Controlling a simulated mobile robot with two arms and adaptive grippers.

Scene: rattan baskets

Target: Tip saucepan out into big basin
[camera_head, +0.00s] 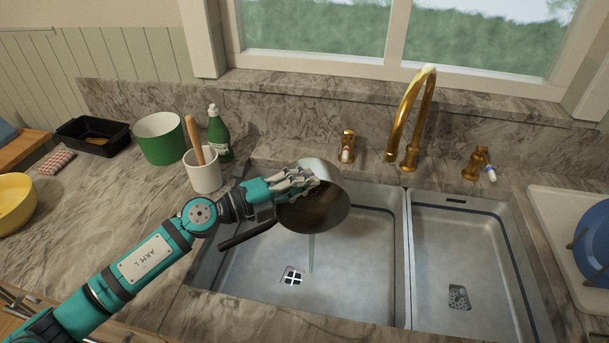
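The saucepan (330,208) is a grey metal pan with a dark handle (250,235), held over the left part of the sink. It is tilted, with its dark inside facing the camera. A thin stream of liquid (311,252) falls from its lower edge into the big basin (350,268), the wider left one. My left gripper (312,183) is shut on the saucepan at its upper left side; the fingers partly hide the rim. The handle sticks out to the lower left, below my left arm. My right gripper is not in view.
The smaller basin (487,300) lies right of the divider (407,255). The gold faucet (400,120) stands behind, between two gold taps (347,146). A white crock (204,172), green bottle (219,137) and green pot (160,138) stand left of the sink. A white rack (553,215) is right.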

